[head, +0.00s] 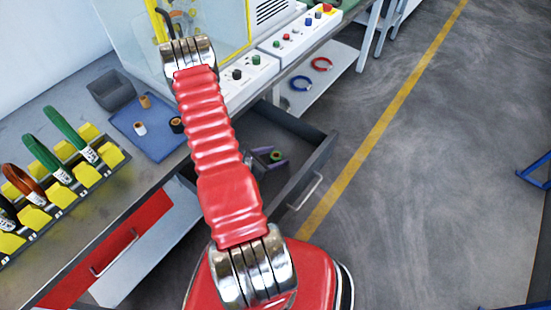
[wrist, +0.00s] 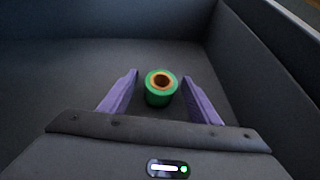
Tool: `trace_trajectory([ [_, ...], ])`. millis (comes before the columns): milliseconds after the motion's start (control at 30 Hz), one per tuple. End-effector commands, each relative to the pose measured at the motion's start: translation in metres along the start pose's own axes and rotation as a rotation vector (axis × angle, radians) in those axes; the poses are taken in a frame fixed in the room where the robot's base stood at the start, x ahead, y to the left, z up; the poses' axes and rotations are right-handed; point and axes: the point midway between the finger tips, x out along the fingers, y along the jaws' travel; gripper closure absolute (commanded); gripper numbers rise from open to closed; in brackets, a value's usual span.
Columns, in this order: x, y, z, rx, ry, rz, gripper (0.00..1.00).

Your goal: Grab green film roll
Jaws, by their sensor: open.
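The green film roll (wrist: 158,97) stands upright on the floor of an open drawer (head: 310,158), its orange-brown core facing up. It also shows small in the head view (head: 275,156). My gripper (wrist: 160,90) is open, with one purple finger on each side of the roll. Gaps show between the roll and both fingers. My red arm hides part of the drawer in the head view.
The drawer walls (wrist: 235,62) rise around the gripper, closest on the right. A blue mat (head: 150,148) with small rolls lies on the bench. A rack with yellow holders (head: 85,175) holds several coils at left. A control panel (head: 290,42) stands above.

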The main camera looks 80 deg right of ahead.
Motion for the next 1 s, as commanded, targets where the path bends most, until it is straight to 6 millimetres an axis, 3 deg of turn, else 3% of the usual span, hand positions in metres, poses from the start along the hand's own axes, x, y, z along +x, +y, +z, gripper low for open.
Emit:
trace_trajectory([
  [633,0.0049,-0.0002,0.0003,0.0,0.0,-0.001,0.44],
  [1000,0.0049,-0.0003,0.0004,0.0,0.0,-0.001,0.7],
])
